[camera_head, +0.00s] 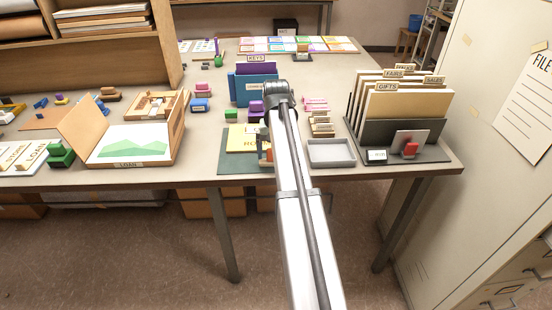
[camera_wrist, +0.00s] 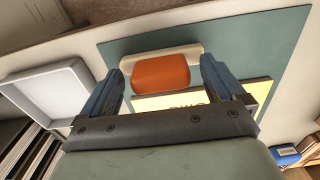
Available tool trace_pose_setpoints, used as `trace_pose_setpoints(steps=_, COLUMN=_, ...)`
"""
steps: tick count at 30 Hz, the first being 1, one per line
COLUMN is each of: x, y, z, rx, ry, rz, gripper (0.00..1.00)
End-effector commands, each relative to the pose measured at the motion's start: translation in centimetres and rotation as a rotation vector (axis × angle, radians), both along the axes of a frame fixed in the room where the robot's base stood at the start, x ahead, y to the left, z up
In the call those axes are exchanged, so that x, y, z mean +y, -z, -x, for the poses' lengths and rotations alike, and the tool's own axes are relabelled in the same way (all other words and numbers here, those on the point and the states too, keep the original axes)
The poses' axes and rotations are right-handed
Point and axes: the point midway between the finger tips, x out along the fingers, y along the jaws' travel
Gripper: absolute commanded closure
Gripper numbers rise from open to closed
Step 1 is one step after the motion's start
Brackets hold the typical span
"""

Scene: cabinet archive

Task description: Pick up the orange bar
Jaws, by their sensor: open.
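The orange bar (camera_wrist: 162,72) shows in the wrist view as a short, rounded block. A longer cream strip (camera_wrist: 185,54) lies along its far side; I cannot tell whether the two are joined. My gripper (camera_wrist: 161,68) is open, with one blue finger to the left of the bar and one to the right. Gaps show between the fingers and the bar, and nothing is held. The bar appears over a dark green mat (camera_wrist: 122,47), beside a yellow printed sheet (camera_wrist: 258,90). In the head view my arm hides most of this spot.
A grey tray (camera_head: 331,153) is right of my arm, with a file rack (camera_head: 383,128) holding cream folders beyond it. A blue box (camera_head: 256,90) with purple items stands behind the mat (camera_head: 237,166). A wooden display box (camera_head: 128,150) stands to the left.

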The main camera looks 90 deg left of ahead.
Motion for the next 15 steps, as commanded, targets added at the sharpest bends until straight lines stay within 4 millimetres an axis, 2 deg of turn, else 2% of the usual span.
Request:
trace_pose_setpoints(steps=8, x=0.02, y=0.41, z=0.01, rx=0.0, ry=0.0, rz=-0.001, gripper=0.05)
trace_pose_setpoints(steps=15, x=0.02, y=0.4, z=0.01, rx=0.0, ry=0.0, rz=-0.001, gripper=0.28)
